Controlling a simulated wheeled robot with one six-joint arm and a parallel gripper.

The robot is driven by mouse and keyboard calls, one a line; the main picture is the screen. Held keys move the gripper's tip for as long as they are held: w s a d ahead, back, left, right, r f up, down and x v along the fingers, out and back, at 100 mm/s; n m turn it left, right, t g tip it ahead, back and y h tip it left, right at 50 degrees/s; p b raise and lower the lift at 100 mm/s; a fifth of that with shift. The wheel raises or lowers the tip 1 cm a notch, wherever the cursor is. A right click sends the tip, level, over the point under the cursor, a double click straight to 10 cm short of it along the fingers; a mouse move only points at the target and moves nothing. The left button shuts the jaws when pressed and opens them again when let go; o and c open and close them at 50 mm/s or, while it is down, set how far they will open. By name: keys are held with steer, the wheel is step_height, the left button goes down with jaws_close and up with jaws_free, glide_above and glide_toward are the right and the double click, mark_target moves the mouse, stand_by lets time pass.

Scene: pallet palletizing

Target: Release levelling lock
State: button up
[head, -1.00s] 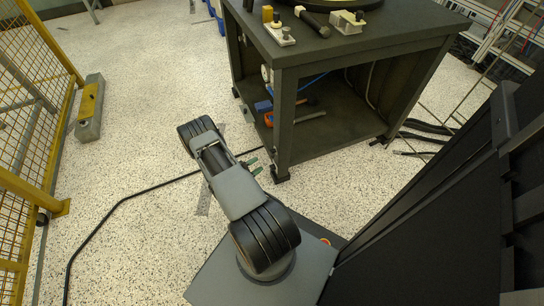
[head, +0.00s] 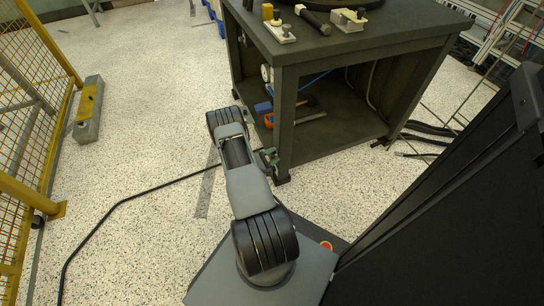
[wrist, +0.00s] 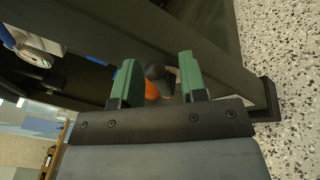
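My gripper (wrist: 160,85) is open, with two green fingers pointing at the dark workbench leg. Between them in the wrist view is a black round-ended knob or lever (wrist: 156,72), closer to the left finger; I cannot tell whether that finger touches it. It may be the levelling lock, but nothing labels it. An orange part (wrist: 151,90) shows behind it. In the head view my gripper (head: 269,158) is beside the bench's near leg (head: 285,125), low down, and the knob cannot be made out there.
The dark workbench (head: 345,45) has clamps and a black-handled tool on top. Its lower shelf holds an orange-and-blue tool (head: 275,118) and a hammer (head: 307,101). A black cable (head: 130,198) crosses the speckled floor. A yellow mesh fence (head: 30,110) stands at left.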

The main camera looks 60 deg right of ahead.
jaws_close()
stand_by(0.4)
